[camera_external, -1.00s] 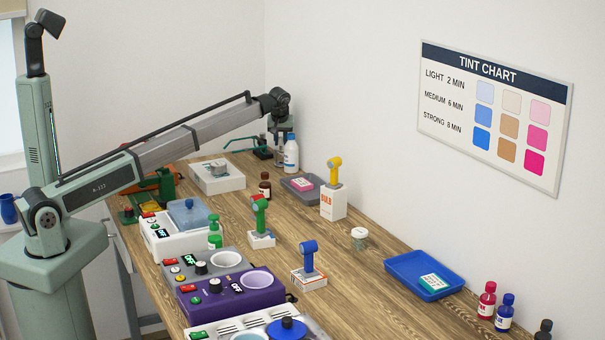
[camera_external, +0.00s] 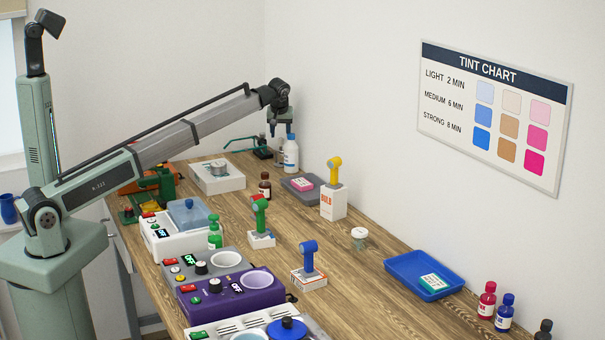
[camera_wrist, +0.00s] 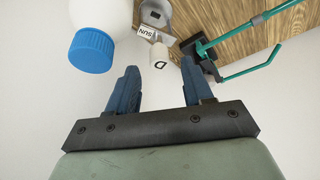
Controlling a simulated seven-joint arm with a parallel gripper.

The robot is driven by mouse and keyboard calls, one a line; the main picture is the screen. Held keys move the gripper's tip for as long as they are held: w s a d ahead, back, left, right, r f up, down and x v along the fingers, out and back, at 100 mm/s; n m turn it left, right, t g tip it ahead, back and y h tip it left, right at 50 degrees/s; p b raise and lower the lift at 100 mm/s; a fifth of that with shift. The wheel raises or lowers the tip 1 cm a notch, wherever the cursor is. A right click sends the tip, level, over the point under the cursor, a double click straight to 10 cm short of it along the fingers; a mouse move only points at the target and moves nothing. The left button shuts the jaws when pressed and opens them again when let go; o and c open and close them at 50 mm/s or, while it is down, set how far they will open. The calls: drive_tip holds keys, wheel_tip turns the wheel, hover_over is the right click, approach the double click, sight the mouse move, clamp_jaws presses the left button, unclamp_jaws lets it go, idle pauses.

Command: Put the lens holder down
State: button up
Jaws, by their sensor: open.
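The lens holder seems to be the grey upright piece (camera_external: 279,156) at the far end of the bench, just left of a white bottle. In the wrist view a pale handle end marked D (camera_wrist: 159,56) shows beyond my fingertips, with a grey part and a SUN label behind it. I cannot tell exactly how it is seated. My gripper (camera_external: 281,134) is above it, pointing down, open and empty. In the wrist view the two blue-grey fingers of my gripper (camera_wrist: 161,70) stand apart with a clear gap, and the handle end appears beyond that gap.
The white bottle (camera_external: 291,155) with its blue cap (camera_wrist: 91,50) stands close on one side. A teal-armed stand (camera_wrist: 236,44) is close on the other. A grey tray (camera_external: 303,196) and a brown bottle (camera_external: 265,186) stand nearer. Yellow, green and blue holders stand on boxes farther along.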

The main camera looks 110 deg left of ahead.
drive_tip(key=v, duration=0.8)
